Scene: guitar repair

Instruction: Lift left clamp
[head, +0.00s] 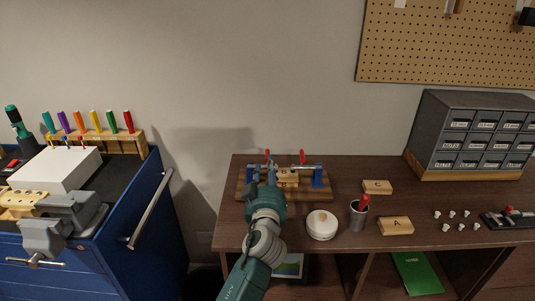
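A wooden board (243,185) on the brown bench carries a small jig with blue uprights (318,178) and a pale wooden block (288,177) between them. Two red-tipped clamps stand on the jig, the left clamp (267,155) and the right clamp (302,157). My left gripper (272,178) reaches in from below, over the left part of the jig and just in front of the left clamp. It hides the clamp's lower part. The fingers are small and seen from behind, so I cannot tell whether they are open or touch the clamp. My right gripper is not in view.
A round white container (322,225), a cup with a red-handled tool (357,216) and two wooden blocks (396,226) (377,187) stand right of my arm. A drawer cabinet (471,138) is at the back right. A blue tool cart (135,220) stands left, across a gap.

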